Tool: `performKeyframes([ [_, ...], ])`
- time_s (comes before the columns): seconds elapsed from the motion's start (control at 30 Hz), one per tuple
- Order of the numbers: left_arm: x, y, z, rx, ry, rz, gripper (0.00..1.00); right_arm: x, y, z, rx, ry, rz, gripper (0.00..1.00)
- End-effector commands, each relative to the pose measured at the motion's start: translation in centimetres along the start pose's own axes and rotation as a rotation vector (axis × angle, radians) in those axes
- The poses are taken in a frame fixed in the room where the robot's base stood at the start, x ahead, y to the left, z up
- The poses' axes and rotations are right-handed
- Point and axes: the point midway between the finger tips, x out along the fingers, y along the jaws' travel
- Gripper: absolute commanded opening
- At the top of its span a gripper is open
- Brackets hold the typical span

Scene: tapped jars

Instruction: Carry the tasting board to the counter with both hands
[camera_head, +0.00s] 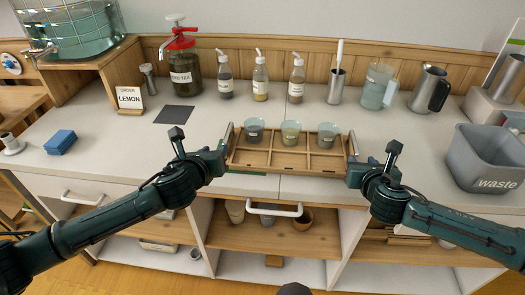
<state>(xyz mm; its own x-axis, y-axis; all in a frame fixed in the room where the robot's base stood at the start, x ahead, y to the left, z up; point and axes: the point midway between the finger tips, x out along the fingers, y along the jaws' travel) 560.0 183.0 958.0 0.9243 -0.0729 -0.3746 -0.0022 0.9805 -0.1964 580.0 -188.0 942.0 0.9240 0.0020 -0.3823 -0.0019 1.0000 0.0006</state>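The tasting board (263,158) is a wooden tray with compartments and a raised handle at each end. It is level at the front middle of the white counter (190,133); I cannot tell whether it touches the counter. Three labelled cups stand upright in its back row: a grey one (254,131) at left, a yellow-green one (291,134) in the middle and a grey one (327,135) at right. My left gripper (223,152) appears shut on the board's left end. My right gripper (355,168) appears shut on its right end. The fingertips are small and partly hidden.
Behind the board stand a red-topped jar (182,68), several bottles and metal jugs (429,89). A grey waste bin (487,158) is at right. A LEMON order card (129,98), a dark mat (175,114) and a blue block (60,141) are at left.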

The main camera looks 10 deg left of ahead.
Motion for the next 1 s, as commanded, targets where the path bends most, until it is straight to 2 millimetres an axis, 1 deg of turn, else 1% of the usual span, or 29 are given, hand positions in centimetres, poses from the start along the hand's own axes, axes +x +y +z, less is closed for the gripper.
performKeyframes([
  [0.03,0.0,0.0,0.0,0.0,0.0,0.0,0.36,-0.7,0.0,0.0,0.0,0.0,0.002,0.35],
  [0.1,0.0,0.0,0.0,0.0,0.0,0.0,0.36,-1.3,0.0,-0.1,0.0,0.001,0.0,0.35],
  [0.2,0.0,0.0,0.0,0.0,0.0,0.0,0.36,-1.9,0.0,-0.1,-0.001,0.001,0.0,0.35],
  [0.67,0.0,0.0,0.0,0.0,0.0,0.0,0.36,-2.1,0.0,0.0,-0.001,0.0,0.0,0.35],
  [0.77,-0.1,-0.2,-0.2,-0.02,0.005,-0.001,0.36,-2.3,0.4,-0.3,0.02,0.006,0.005,0.35],
  [0.87,-0.9,-0.9,-1.6,-0.135,0.035,0.001,0.36,-3.2,2.1,-1.5,0.135,0.038,0.024,0.35],
  [0.97,-2.5,-2.0,-3.9,-0.377,0.091,0.022,0.36,-5.2,4.9,-3.5,0.385,0.108,0.041,0.35],
  [1.0,-3.4,-2.3,-5.0,-0.503,0.119,0.04,0.36,-6.3,6.0,-4.4,0.516,0.146,0.04,0.35],
])
